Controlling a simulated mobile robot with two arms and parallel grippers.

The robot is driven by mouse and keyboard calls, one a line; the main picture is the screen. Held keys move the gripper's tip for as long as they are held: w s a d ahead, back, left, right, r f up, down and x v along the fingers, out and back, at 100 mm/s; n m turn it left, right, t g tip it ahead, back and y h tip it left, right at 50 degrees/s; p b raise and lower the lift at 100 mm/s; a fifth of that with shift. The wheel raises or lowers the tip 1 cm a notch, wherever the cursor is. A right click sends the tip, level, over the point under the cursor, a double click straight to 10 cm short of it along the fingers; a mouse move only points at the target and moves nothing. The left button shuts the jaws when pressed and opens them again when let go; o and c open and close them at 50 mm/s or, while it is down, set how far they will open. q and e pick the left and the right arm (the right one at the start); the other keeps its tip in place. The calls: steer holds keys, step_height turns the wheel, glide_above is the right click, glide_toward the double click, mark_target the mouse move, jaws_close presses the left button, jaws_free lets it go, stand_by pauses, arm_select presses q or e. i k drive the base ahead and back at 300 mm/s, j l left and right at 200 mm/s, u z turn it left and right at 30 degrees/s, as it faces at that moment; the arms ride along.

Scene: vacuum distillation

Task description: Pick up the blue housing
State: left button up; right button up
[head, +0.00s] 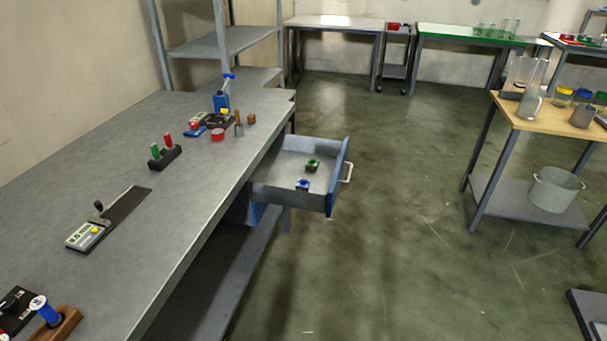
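A small blue part (303,184), which looks like the blue housing, lies in the open drawer (275,172) under the workbench. A small green part (312,165) lies behind it in the same drawer, apart from it. Another blue object (221,102) stands upright on the far end of the bench; I cannot tell whether it is a housing too. Neither of my grippers is in view.
The grey workbench (190,200) runs along the left, with red and green handles (162,148) and a lever device (90,233) on it. The drawer juts into the aisle. A wooden-topped table (545,115) with glassware stands right.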

mark_target(302, 185)
steer(key=i, duration=0.4)
steer(key=z, duration=1)
steer(key=i+z, duration=0.3)
steer(key=i, duration=1.55)
steer(key=i+j+u, duration=0.15)
steer(key=i+u, duration=0.2)
steer(key=i, duration=0.2)
steer(key=i+u, duration=0.35)
steer(key=i, duration=0.2)
steer(key=i+l+u, duration=0.15)
steer(key=i+u, duration=0.2)
steer(key=i, duration=0.2)
steer(key=i+l+u, duration=0.3)
steer(key=i, duration=0.25)
steer(key=i+u, duration=0.25)
steer(key=u, duration=0.25)
steer(key=i+u, duration=0.2)
steer(key=u, duration=0.25)
steer(key=i+l+u, duration=0.15)
steer(key=u, duration=0.35)
steer(key=i+l+u, duration=0.25)
steer(key=u, duration=0.2)
